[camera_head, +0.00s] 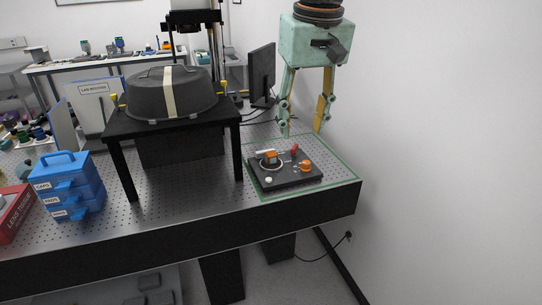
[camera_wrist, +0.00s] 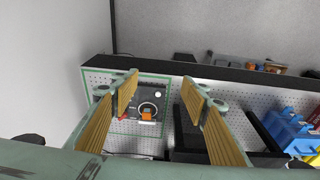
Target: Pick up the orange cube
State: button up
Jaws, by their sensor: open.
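The orange cube (camera_head: 269,154) sits at the ring on a dark plate (camera_head: 292,184) at the right end of the perforated table. Nothing hides the cube's top in the wrist view.
An orange knob (camera_head: 305,165), a red part (camera_head: 295,149) and a white knob (camera_head: 268,181) share the plate. A black stand (camera_head: 170,123) with a dark domed cover (camera_head: 150,95) is to the left. A monitor (camera_head: 262,75) stands behind. The wall is close on the right.

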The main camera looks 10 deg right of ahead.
jog(key=w+p, duration=0.3)
jog(key=w, duration=0.7)
jog(key=n+g+p, duration=0.1)
jog(key=g+p, duration=0.1)
jog(key=p, duration=0.7)
send_over(271, 153)
notch_tip(271, 153, down, 17)
jog(key=shift+s+a+f, duration=0.1)
jog(key=shift+a+f, duration=0.05)
jog(key=shift+a, duration=0.05)
jog(key=shift+f, duration=4.35)
jog(key=shift+d+f, duration=0.2)
jog(key=shift+f, duration=2.35)
